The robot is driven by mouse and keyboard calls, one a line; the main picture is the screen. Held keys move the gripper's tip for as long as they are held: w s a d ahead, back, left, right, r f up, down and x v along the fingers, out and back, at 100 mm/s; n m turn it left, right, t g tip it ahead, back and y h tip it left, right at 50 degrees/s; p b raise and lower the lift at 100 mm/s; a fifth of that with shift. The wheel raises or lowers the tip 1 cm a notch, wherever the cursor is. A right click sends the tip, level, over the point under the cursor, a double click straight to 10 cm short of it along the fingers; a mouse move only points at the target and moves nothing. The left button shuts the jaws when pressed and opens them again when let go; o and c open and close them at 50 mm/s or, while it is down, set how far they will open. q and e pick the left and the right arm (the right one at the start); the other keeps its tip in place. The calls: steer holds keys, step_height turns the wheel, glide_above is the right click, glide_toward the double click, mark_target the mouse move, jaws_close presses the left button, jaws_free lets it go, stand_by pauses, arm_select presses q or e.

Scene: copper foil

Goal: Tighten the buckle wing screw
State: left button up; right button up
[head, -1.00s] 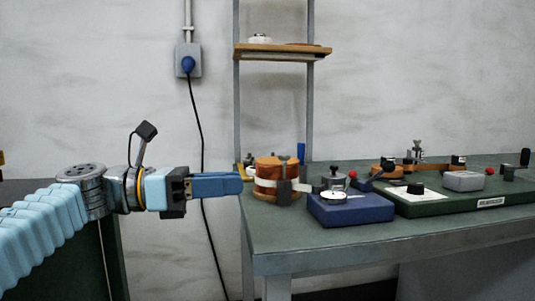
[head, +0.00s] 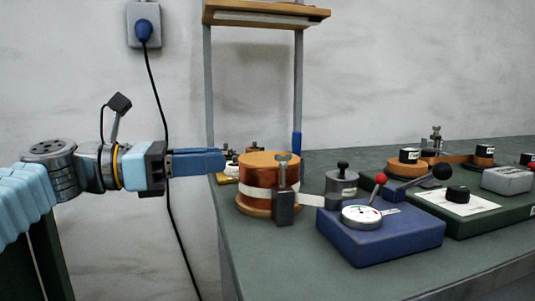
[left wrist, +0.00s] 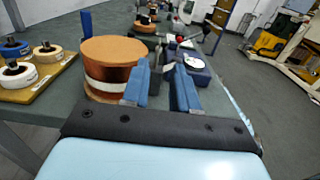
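A copper coil (head: 258,170) with a white band stands on the bench's left end. A dark buckle (head: 284,208) sits on the band at the coil's front, with a greyish wing screw (head: 284,160) upright on top. My left gripper (head: 224,160) points right, just left of the coil in the head view, and appears empty. In the left wrist view its two blue fingers (left wrist: 162,66) are apart, with the coil (left wrist: 108,62) beside the left finger. The wing screw cannot be made out clearly there. My right gripper is not in view.
A blue box with a dial (head: 380,238) and red-knobbed lever stands right of the buckle. A green instrument base (head: 480,215) lies further right. A wooden board with spools (left wrist: 38,78) shows in the left wrist view. A wooden shelf (head: 265,14) hangs on posts behind.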

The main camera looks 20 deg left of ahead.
mark_target(283, 171)
arm_select(q)
steer(key=x, duration=1)
steer(key=shift+d, duration=0.1)
steer(key=shift+w, duration=0.1)
jaws_close()
